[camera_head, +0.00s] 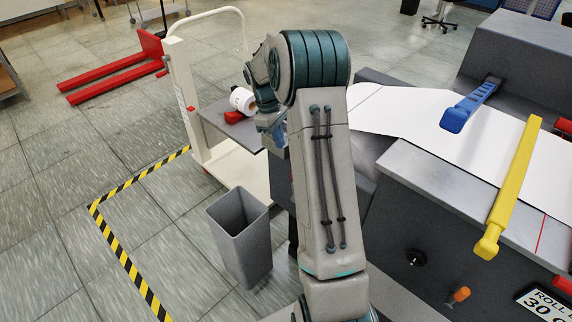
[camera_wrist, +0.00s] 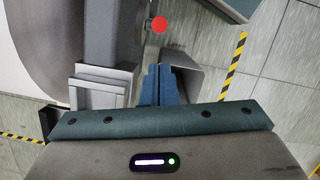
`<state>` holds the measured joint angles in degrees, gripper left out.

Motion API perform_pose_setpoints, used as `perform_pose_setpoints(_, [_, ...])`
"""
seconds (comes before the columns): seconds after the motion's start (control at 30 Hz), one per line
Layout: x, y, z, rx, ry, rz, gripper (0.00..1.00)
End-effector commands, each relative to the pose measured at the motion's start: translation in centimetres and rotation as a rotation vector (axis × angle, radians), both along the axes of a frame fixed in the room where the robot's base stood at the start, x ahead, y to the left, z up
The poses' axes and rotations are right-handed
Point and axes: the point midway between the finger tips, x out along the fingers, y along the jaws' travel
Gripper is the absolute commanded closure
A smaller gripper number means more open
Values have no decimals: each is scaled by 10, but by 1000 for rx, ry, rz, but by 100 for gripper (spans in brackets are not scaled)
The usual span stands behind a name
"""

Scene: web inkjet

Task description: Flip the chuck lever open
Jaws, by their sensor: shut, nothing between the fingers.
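A round red knob (camera_wrist: 159,24) shows at the top of the wrist view, beside a grey upright part. It looks like the end of the chuck lever, but its shaft and the chuck cannot be made out. My gripper (camera_wrist: 158,70) points towards it with its blue-teal fingers together and empty. A gap shows in the picture between the fingertips and the knob. In the head view my own arm hides the chuck area and most of the gripper.
A grey bin (camera_head: 240,238) stands on the floor; a white lift cart (camera_head: 208,132) carrying a roll (camera_head: 242,100) is behind it. The grey machine (camera_head: 400,230) with its white web (camera_head: 410,110), blue lever (camera_head: 468,105) and yellow bar (camera_head: 510,185) is right of my arm.

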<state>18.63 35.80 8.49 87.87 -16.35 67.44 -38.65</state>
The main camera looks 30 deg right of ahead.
Motion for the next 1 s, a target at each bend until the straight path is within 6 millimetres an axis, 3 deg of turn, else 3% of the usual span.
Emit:
perform_pose_setpoints(0.27, [-3,-2,-13,0,3,-1,100])
perform_pose_setpoints(0.7, [-18,-12,-84,0,2,-2,100])
perform_pose_setpoints(1.0, [-20,-14,-97,0,0,-2,100])
